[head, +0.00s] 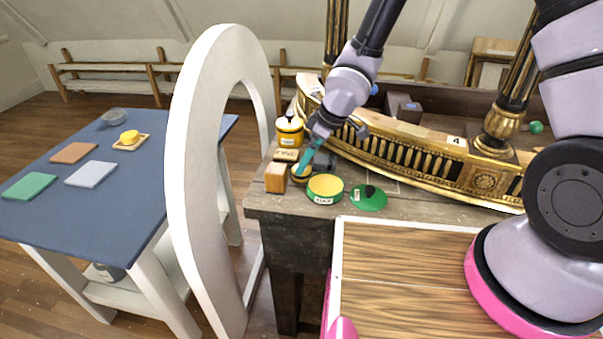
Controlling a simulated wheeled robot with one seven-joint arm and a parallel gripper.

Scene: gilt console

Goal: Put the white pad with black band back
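I cannot make out a white pad with a black band for certain. My gripper (318,138) points down over the left end of the dark wooden bench (450,207). A teal strip (309,156) slants down from it; whether it is gripped is unclear. The strip's lower end meets a small round yellow-and-dark thing (300,177). A small dark grey block (323,163) sits just right of the strip, partly hidden. On the blue table (50,222) lie a plain whitish flat rectangle (92,174), a brown one (74,153) and a green one (30,186).
Near my gripper stand a yellow jar (290,132), a wooden block (275,178), an open yellow-filled tin (325,187) and a green lid (369,198). The gilt console rail (440,160) lies behind. A white arch (190,190) stands between bench and blue table.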

